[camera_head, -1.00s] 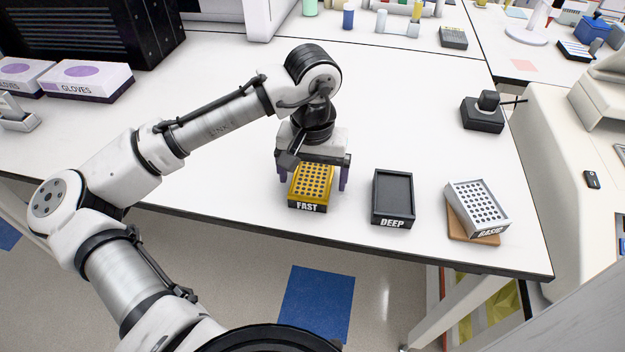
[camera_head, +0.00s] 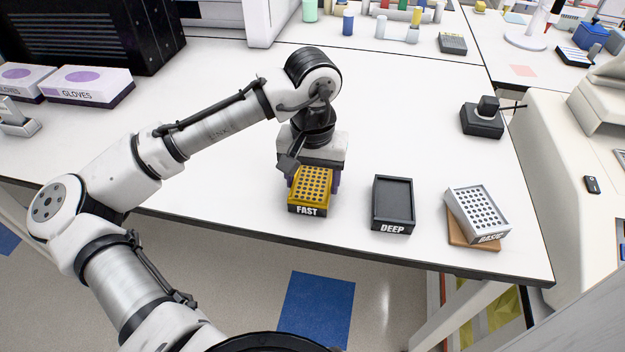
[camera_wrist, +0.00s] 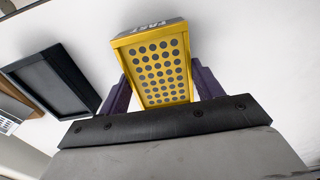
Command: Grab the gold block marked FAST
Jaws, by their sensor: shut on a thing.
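The gold block (camera_head: 311,186) marked FAST is a rectangular block with a grid of round holes on top and a dark base with the word on its front. It rests on the white bench near the front edge. My gripper (camera_head: 314,178) is above and behind it, with its purple fingers closed on the block's two sides. In the wrist view the gold block (camera_wrist: 160,68) sits between the two purple fingers of my gripper (camera_wrist: 158,90). I cannot tell any gap between the block and the bench.
A dark block marked DEEP (camera_head: 393,203) stands to the right. Further right, a silver block marked BASIC (camera_head: 479,212) sits tilted on a brown base (camera_head: 462,238). A black device (camera_head: 482,119) stands behind them. Glove boxes (camera_head: 88,86) are at the left. The bench's middle is clear.

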